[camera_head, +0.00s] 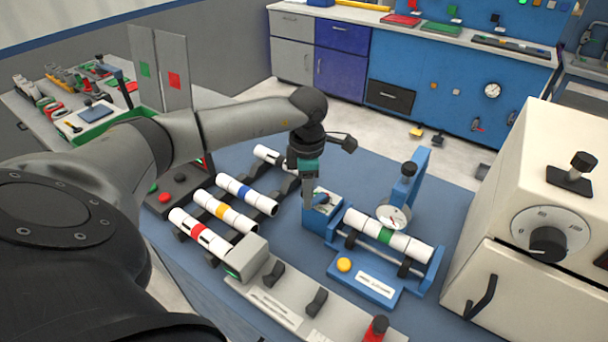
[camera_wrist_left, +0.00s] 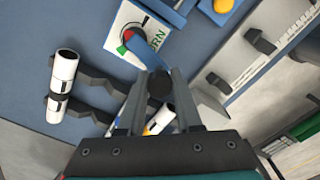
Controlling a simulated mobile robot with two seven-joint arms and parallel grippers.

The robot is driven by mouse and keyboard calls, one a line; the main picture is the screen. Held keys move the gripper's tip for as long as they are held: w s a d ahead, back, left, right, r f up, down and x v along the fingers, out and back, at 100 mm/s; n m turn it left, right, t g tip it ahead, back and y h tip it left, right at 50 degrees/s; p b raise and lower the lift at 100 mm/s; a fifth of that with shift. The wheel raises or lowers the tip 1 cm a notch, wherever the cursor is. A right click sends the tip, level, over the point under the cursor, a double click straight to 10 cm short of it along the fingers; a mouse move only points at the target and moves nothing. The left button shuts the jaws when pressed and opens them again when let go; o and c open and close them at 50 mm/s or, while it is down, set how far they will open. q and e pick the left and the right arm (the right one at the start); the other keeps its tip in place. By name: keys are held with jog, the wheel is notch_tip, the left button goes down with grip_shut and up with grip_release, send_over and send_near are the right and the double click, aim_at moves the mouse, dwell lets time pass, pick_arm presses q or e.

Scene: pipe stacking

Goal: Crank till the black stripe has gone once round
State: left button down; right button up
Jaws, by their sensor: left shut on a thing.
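My left gripper (camera_head: 308,200) reaches down over the crank box (camera_head: 324,204) at the left end of a blue roller stand. In the left wrist view its two fingers (camera_wrist_left: 155,92) are closed around the black knob (camera_wrist_left: 159,84) of a blue crank arm (camera_wrist_left: 148,52). The crank arm lies across a white plate with green "TURN" lettering (camera_wrist_left: 155,42). A white pipe with a green band (camera_head: 387,235) lies on the stand's rollers. I cannot make out a black stripe on this pipe. My right gripper is not in view.
White pipes with red (camera_head: 197,230), yellow (camera_head: 223,211) and blue (camera_head: 243,191) bands lie on dark racks to the left. A dial gauge (camera_head: 392,216) stands behind the green-banded pipe. A yellow button (camera_head: 344,264) is in front. A cream oven (camera_head: 530,230) bounds the right.

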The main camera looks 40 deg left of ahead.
pick_arm(q)
jog(key=shift+w+d+n+p, duration=0.8)
jog(key=shift+d+n, duration=0.2)
jog(key=shift+n, duration=2.15)
jog(key=shift+w+d+n+p, duration=0.7)
jog(key=shift+d+n+p, duration=0.25)
jog(key=shift+n, duration=2.15)
jog(key=shift+w+d+n+p, duration=0.75)
jog(key=shift+d+n, duration=0.3)
jog(key=shift+n, duration=2.1)
jog(key=c, duration=0.6)
grip_release()
notch_tip(320, 180, up, 15)
jog(key=shift+r, duration=0.15)
